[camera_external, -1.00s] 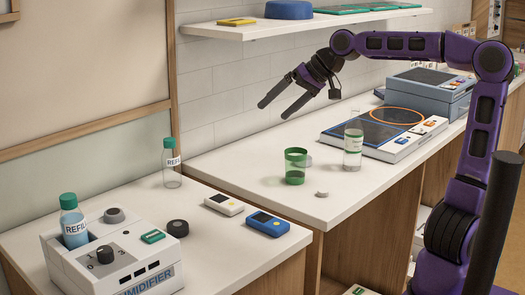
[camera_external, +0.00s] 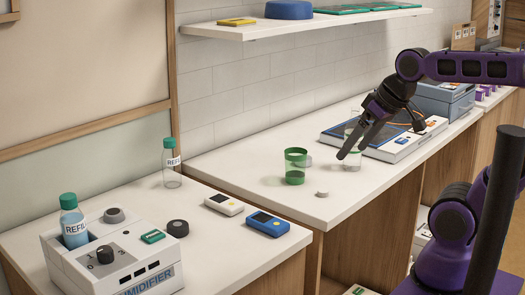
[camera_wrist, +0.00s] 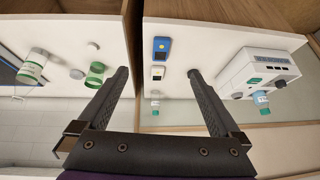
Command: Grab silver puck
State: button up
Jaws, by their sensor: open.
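A small silver-grey puck (camera_external: 322,194) lies flat on the white counter near its front edge, in front of the green cup (camera_external: 295,166). It also shows in the wrist view (camera_wrist: 93,46), outside and left of my fingers. A second pale disc (camera_external: 308,161) lies behind the green cup, partly hidden; the wrist view shows it (camera_wrist: 76,74) too. My gripper (camera_external: 350,153) is open and empty. It is above the counter, to the right of and behind the puck, and its fingers overlap the clear labelled container (camera_external: 353,163) in the external view.
A flat device with a dark panel (camera_external: 398,146) stands right of the container. On the left table are a humidifier (camera_external: 128,263), a clear bottle (camera_external: 172,170), a black puck (camera_external: 178,228) and two handheld devices (camera_external: 267,224). A gap separates the two surfaces. A shelf (camera_external: 290,23) hangs above.

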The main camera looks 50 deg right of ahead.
jog(key=shift+s+d+f+g+h, duration=0.1)
jog(key=shift+s+f+g+h, duration=0.3)
jog(key=shift+s+f, duration=0.5)
